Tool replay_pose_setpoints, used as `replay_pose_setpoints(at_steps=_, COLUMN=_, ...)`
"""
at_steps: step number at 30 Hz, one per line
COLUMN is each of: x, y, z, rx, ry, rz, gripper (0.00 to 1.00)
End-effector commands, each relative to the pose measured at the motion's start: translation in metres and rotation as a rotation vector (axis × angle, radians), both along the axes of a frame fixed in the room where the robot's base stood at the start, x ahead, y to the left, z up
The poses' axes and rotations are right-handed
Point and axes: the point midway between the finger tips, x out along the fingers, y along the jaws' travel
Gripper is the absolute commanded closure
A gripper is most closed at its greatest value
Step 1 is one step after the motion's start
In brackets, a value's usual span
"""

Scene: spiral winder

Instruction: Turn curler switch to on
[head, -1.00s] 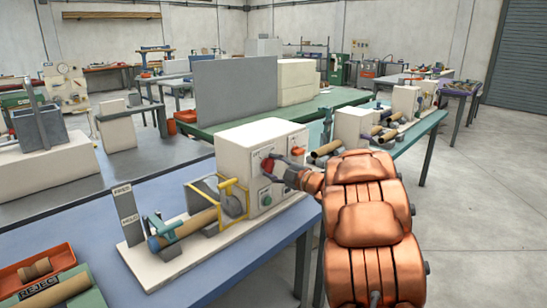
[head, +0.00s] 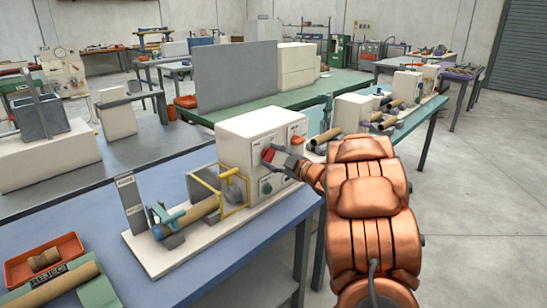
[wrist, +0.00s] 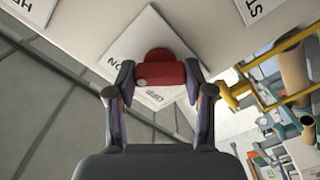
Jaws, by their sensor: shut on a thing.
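The curler switch is a red knob (head: 267,155) on the front of the white winder cabinet (head: 240,135) in the head view. In the wrist view the red knob (wrist: 160,74) sits on a white, diamond-set label plate (wrist: 150,30). ON lettering shows at its left and OFF lettering just below the knob, both rotated in this view. My gripper (head: 273,158) reaches the knob from the right. In the wrist view my gripper (wrist: 160,82) has one finger on each side of the knob, shut on it. The knob's pointing direction is hard to tell.
Below the knob is a green button (head: 266,187) on the cabinet. A yellow guard frame (head: 236,193) and a cardboard tube (head: 200,211) stand left of the cabinet on the blue table (head: 90,225). Open floor (head: 480,200) lies right.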

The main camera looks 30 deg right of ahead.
Motion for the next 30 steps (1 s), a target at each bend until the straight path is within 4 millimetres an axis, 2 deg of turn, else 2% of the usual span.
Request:
replay_pose_setpoints(at_steps=1, x=0.0, y=0.0, z=-0.001, rx=0.001, ry=0.003, rz=0.001, gripper=0.47)
replay_pose_setpoints(at_steps=8, x=0.0, y=0.0, z=-0.001, rx=0.001, ry=0.002, rz=0.0, gripper=0.23)
replay_pose_setpoints(at_steps=20, x=-0.005, y=-0.002, z=0.0, rx=0.0, ry=0.001, rz=-0.002, gripper=0.23)
replay_pose_setpoints(at_steps=23, x=-0.014, y=-0.004, z=0.0, rx=0.0, ry=0.001, rz=-0.002, gripper=0.23)
replay_pose_setpoints(at_steps=30, x=-0.055, y=-0.014, z=-0.001, rx=-0.002, ry=0.003, rz=-0.004, gripper=0.23)
